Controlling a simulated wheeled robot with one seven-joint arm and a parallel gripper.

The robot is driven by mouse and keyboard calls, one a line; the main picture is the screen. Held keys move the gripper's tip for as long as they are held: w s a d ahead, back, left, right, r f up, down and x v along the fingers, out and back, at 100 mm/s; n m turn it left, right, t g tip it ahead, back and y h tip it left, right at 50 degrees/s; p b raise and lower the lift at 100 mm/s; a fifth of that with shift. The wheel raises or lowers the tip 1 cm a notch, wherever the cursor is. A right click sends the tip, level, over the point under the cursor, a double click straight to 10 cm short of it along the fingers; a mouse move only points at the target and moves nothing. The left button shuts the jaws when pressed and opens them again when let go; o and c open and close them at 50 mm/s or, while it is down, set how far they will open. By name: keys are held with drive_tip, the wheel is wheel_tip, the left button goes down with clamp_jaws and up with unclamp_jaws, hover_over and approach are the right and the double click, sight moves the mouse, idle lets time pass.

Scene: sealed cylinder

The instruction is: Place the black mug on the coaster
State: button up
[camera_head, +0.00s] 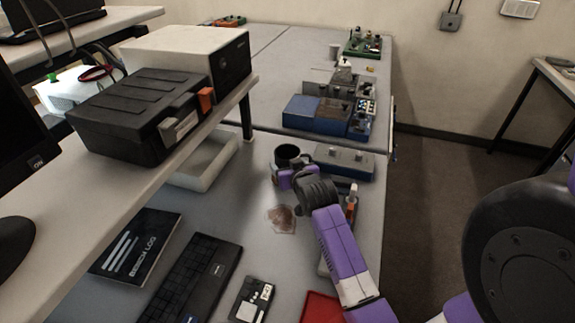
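The black mug (287,152) stands upright, or nearly so, near the middle of the grey bench, with its dark opening facing up. My gripper (284,176) is purple and black and is right at the mug's near side, overlapping its lower part in the picture. Its fingers are small and partly hidden by the wrist, so I cannot tell whether they touch or grip the mug. I cannot tell whether the mug rests on the bench or is lifted. The coaster (281,219) is a flat brownish piece on the bench, nearer than the mug, with nothing on it.
A blue-grey box (344,161) stands close right of the mug. A white tray (205,162) is to the left, partly under a shelf bearing a black case (135,112). A keyboard (195,280), black book (138,246) and red tray (321,308) lie nearer. Bench around the coaster's left is clear.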

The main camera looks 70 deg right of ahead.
drive_tip(key=shift+f, duration=0.1)
drive_tip(key=shift+f, duration=0.15)
drive_tip(key=o, duration=1.7)
drive_tip(key=shift+o, duration=0.2)
